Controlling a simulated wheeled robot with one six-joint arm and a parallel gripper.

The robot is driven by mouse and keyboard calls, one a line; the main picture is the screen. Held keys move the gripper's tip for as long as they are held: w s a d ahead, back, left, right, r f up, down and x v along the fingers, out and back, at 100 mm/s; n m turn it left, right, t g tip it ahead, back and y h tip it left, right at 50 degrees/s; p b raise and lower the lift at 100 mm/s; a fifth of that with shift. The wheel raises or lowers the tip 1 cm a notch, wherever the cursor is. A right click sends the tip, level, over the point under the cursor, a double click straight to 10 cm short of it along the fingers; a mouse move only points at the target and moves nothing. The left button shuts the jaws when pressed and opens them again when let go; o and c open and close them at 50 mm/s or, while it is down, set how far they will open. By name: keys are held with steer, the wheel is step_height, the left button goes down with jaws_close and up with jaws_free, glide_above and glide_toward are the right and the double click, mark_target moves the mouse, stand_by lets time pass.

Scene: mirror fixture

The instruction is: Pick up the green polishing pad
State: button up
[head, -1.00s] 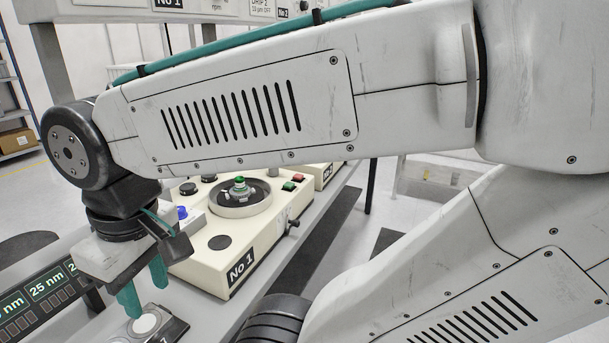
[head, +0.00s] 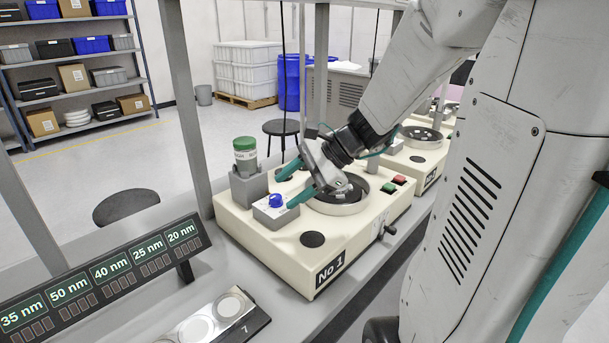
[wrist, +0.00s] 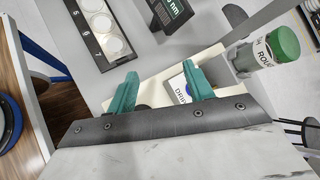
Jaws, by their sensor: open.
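A cylinder with a green top and a pale printed label (head: 245,157) stands upright in a grey holder (head: 249,186) on the No 1 machine. It also shows at the upper right of the wrist view (wrist: 284,46). I take it for the green polishing pad, though its label is only partly legible. My gripper (head: 284,191) is open and empty, its teal fingers spread above the machine, to the right of the cylinder and apart from it. In the wrist view, the fingers (wrist: 159,70) have the cylinder outside them, on the right.
A grey box with a blue knob (head: 275,201) is close beneath the fingers. A round basin (head: 340,207) lies partly behind my gripper. A display panel (head: 100,275) and a tray of pale discs (head: 199,328) are at front left.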

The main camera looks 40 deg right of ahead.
steer(key=w+d+f+m+t+h, duration=0.1)
steer(key=d+f+m+t, duration=0.1)
steer(key=d+m, duration=0.3)
steer(key=w+d+f+m+t+h, duration=0.1)
steer(key=d+m, duration=0.4)
steer(key=d, duration=0.5)
steer(key=w+d+f+m+t+h, duration=0.1)
steer(key=d+f+m+t+h, duration=0.1)
steer(key=d, duration=0.6)
steer(key=shift+w+d+f+m+t+h, duration=0.2)
steer(key=shift+f+m+t, duration=0.15)
steer(key=shift+m+t, duration=0.3)
steer(key=shift+w+d+f+m+t+h, duration=0.1)
steer(key=shift+f+m+t+h, duration=0.25)
steer(key=shift+m, duration=0.5)
steer(key=shift+w+f, duration=0.1)
steer(key=shift+w, duration=0.2)
steer(key=x, duration=0.7)
steer(key=shift+a, duration=0.1)
steer(key=shift+s, duration=0.1)
jaws_close()
